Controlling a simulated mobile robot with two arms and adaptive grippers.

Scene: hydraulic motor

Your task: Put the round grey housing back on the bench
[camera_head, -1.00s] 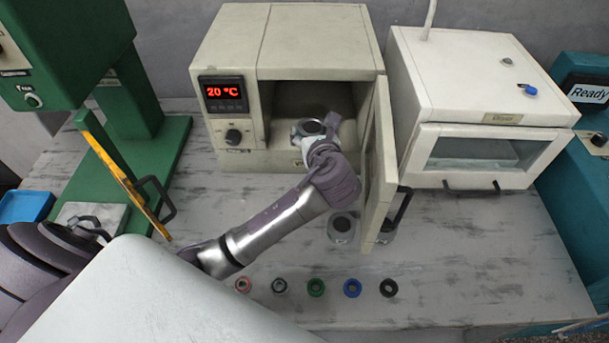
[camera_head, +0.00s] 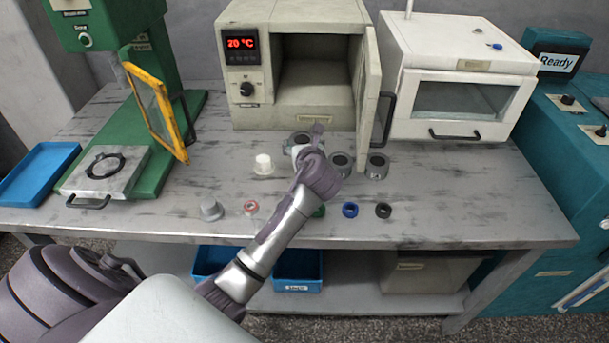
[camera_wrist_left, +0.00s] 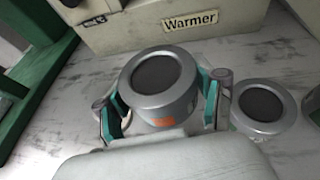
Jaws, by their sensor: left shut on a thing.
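My left gripper (camera_head: 307,143) is shut on a round grey housing (camera_head: 297,140) in front of the open warmer (camera_head: 288,116). The left wrist view shows the housing (camera_wrist_left: 163,78) upright, with a dark round recess on top and an orange mark on its side. The teal pads of my left gripper (camera_wrist_left: 162,102) press on both its sides. It is over or on the bench (camera_head: 440,205); its underside is hidden, so I cannot tell whether it touches. My right gripper is not in view.
Two similar housings, a nearer one (camera_head: 340,164) and another (camera_head: 377,166), stand just right. A white-topped part (camera_head: 263,165) stands left. Red (camera_head: 251,207), blue (camera_head: 350,210) and black (camera_head: 383,210) rings lie along the front. The warmer door (camera_head: 369,95) stands open.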

